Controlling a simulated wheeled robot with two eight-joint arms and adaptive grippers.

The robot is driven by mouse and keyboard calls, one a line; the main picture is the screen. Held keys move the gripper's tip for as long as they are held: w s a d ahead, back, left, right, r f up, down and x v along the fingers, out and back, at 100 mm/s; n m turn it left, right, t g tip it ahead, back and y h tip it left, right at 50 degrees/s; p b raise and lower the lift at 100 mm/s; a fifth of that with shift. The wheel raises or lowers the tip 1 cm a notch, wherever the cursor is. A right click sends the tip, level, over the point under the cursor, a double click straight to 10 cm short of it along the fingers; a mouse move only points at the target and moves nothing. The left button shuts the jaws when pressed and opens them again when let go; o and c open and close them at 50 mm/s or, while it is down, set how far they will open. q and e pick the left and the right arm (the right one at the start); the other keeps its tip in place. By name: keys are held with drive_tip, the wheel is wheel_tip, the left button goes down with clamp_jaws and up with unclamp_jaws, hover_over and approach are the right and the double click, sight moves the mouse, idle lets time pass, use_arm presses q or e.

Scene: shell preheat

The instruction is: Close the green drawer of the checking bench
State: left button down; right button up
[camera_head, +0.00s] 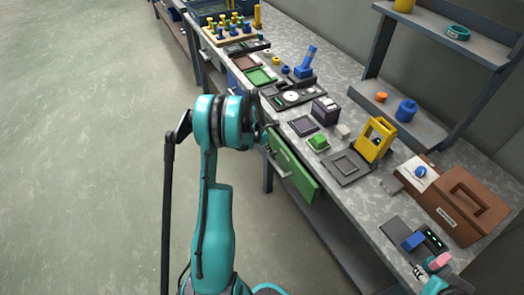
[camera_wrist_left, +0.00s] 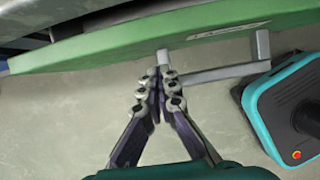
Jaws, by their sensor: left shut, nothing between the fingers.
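The green drawer (camera_head: 298,172) is at the front edge of the checking bench, its front standing out from the bench. It has a pale grey bar handle (camera_head: 281,166). In the left wrist view the green drawer front (camera_wrist_left: 110,48) crosses the top, with the handle (camera_wrist_left: 215,74) below it. My left gripper (camera_wrist_left: 160,82) is shut and empty, its fingertips at the left end of the handle, close to the drawer front. I cannot tell whether they touch. In the head view my left wrist largely hides the gripper (camera_head: 264,130).
The bench top (camera_head: 385,212) carries a yellow frame (camera_head: 376,139), a brown box (camera_head: 465,198), a dark box (camera_head: 325,110) and several small trays and parts. A grey shelf (camera_head: 415,122) stands behind. The floor (camera_head: 80,150) left of the bench is clear.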

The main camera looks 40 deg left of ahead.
sight(281, 143)
use_arm(q)
drive_tip(key=shift+w+d, duration=0.3)
drive_tip(key=shift+w, duration=0.4)
drive_tip(key=shift+w, duration=0.1)
drive_tip(key=w, duration=0.1)
drive_tip(key=w+d, duration=0.1)
drive_tip(key=w, duration=0.1)
drive_tip(key=w+d, duration=0.1)
drive_tip(key=shift+w, duration=0.2)
drive_tip(key=shift+r, duration=0.1)
drive_tip(key=shift+w, duration=0.1)
drive_tip(key=shift+a, duration=0.1)
